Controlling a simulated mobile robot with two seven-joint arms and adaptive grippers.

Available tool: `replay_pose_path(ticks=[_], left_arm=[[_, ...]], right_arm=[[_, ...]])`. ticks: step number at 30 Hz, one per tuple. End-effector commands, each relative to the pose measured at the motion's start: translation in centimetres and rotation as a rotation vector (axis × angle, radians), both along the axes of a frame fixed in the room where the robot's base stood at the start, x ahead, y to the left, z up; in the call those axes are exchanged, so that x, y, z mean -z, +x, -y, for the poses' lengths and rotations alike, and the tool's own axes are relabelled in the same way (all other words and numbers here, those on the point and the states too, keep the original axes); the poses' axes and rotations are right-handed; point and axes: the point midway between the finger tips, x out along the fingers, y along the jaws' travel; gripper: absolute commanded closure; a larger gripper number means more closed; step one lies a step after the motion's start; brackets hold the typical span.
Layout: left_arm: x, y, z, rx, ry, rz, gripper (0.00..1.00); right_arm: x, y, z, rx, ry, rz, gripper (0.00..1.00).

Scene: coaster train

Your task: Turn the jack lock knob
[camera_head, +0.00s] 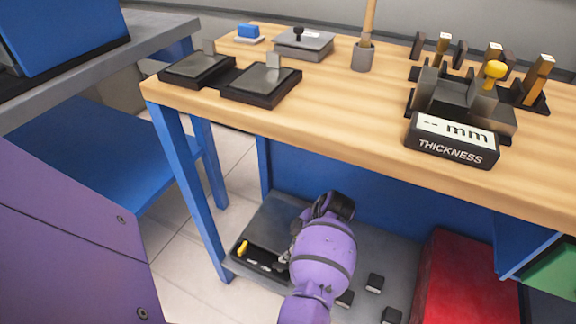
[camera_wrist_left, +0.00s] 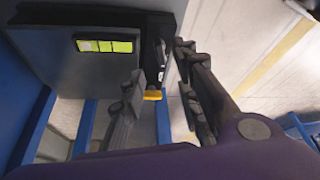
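The yellow knob (camera_head: 243,247) sits at the left end of a black strip on a grey unit (camera_head: 272,222) on the low shelf under the wooden table. I take it for the jack lock knob. In the left wrist view the yellow knob (camera_wrist_left: 153,95) shows between and just below the fingers. My left gripper (camera_head: 283,260) is at the unit's front, right of the knob, partly hidden by my purple arm. In the left wrist view my left gripper (camera_wrist_left: 160,68) is open, with nothing held between its fingers. My right gripper is out of view.
Several small black blocks (camera_head: 375,283) lie on the shelf right of my arm. A red box (camera_head: 465,285) stands farther right. A blue table leg (camera_head: 190,190) rises left of the unit. The tabletop (camera_head: 345,120) above carries a thickness gauge (camera_head: 452,140).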

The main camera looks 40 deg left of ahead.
Motion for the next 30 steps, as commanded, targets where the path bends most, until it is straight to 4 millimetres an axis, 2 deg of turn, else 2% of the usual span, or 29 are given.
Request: replay_pose_path(ticks=[3,9,25,28,30], left_arm=[[-1.6,0.4,0.6,0.000,0.001,0.001,0.70],[-2.6,0.5,0.9,0.000,0.000,-0.001,0.70],[-2.6,0.6,0.9,0.008,-0.002,-0.003,0.70],[-2.6,1.1,0.8,0.077,-0.009,-0.007,0.70],[-2.5,2.3,0.6,0.179,-0.022,0.012,0.70]], right_arm=[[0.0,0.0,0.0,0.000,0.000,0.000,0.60],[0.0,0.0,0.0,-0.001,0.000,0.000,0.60],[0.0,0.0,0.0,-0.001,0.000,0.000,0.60],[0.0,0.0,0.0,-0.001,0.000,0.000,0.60],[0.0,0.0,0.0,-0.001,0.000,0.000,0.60]])
